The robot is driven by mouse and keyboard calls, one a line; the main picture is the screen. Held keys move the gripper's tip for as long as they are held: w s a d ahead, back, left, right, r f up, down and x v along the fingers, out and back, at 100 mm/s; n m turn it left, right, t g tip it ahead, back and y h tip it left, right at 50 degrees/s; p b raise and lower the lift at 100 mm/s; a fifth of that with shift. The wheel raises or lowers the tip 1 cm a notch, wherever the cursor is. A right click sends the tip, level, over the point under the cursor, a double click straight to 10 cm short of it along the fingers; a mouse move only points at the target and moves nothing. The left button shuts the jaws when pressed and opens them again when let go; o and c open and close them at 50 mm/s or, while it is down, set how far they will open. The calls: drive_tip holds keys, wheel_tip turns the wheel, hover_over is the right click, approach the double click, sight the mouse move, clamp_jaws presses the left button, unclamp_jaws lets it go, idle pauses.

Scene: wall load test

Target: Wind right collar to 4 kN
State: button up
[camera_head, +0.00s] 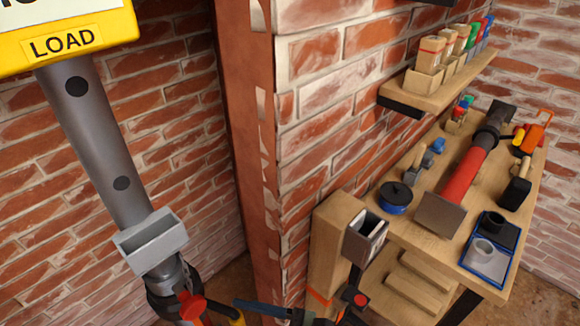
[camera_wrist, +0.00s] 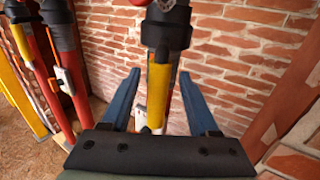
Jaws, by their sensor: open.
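In the head view a black collar (camera_head: 172,285) with a red handle (camera_head: 190,305) sits at the lower end of a grey tube (camera_head: 100,155). A yellow-tipped part (camera_head: 237,318) shows beside it. In the wrist view a black collar (camera_wrist: 166,28) is at top centre, with a yellow bar (camera_wrist: 158,95) below it. My gripper (camera_wrist: 159,78) is open, its blue fingers on either side of the yellow bar in the picture. Contact cannot be told. In the head view my gripper (camera_head: 240,304) is at the bottom edge, right of the collar, partly cut off.
A yellow LOAD sign (camera_head: 62,43) covers the tube's top; its reading is cut off. Red and yellow props (camera_wrist: 58,60) stand left in the wrist view. A brick pier (camera_head: 300,120) is to the right, then a cluttered wooden bench (camera_head: 400,226) and a shelf (camera_head: 440,95).

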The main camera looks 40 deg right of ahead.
drive_tip(key=b+v, duration=0.1)
drive_tip(key=v, duration=0.8)
drive_tip(key=shift+d, duration=0.1)
drive_tip(key=shift+c, duration=0.2)
